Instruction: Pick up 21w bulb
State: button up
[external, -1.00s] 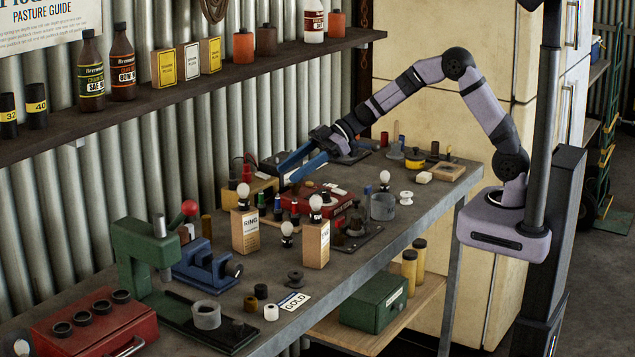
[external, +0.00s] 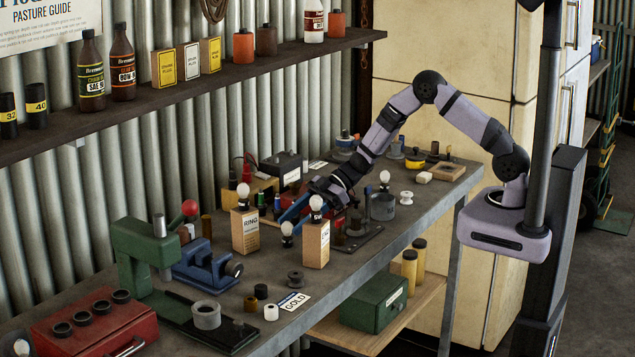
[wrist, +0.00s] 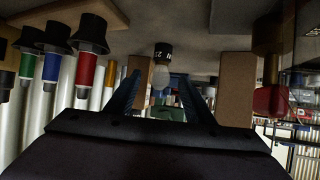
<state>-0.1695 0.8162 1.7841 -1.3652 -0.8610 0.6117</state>
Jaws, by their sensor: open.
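A bulb with white glass and a dark base (external: 287,230) stands on the bench between two wooden blocks. In the wrist view, which is upside down, this bulb (wrist: 161,78) shows between my fingers, with pale lettering that looks like 21 on its base. My gripper (external: 292,214), with blue fingers, is open and empty, just behind and above the bulb. The right block partly hides the fingers. Other bulbs top the block marked RING (external: 244,191) and the right block (external: 316,203); one more (external: 384,177) stands farther back.
The RING block (external: 245,231) and the right block (external: 316,244) flank the bulb closely. A blue vice (external: 207,266) and green press (external: 135,255) stand to the left. Coloured holders (wrist: 86,56) crowd one side in the wrist view. The bench front near the GOLD card (external: 294,301) is fairly clear.

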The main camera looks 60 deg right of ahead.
aim_at(277, 249)
jog(key=shift+p+x, duration=1.4)
jog(key=shift+x, duration=2.05)
jog(key=shift+c, duration=0.6)
jog(key=c, duration=1)
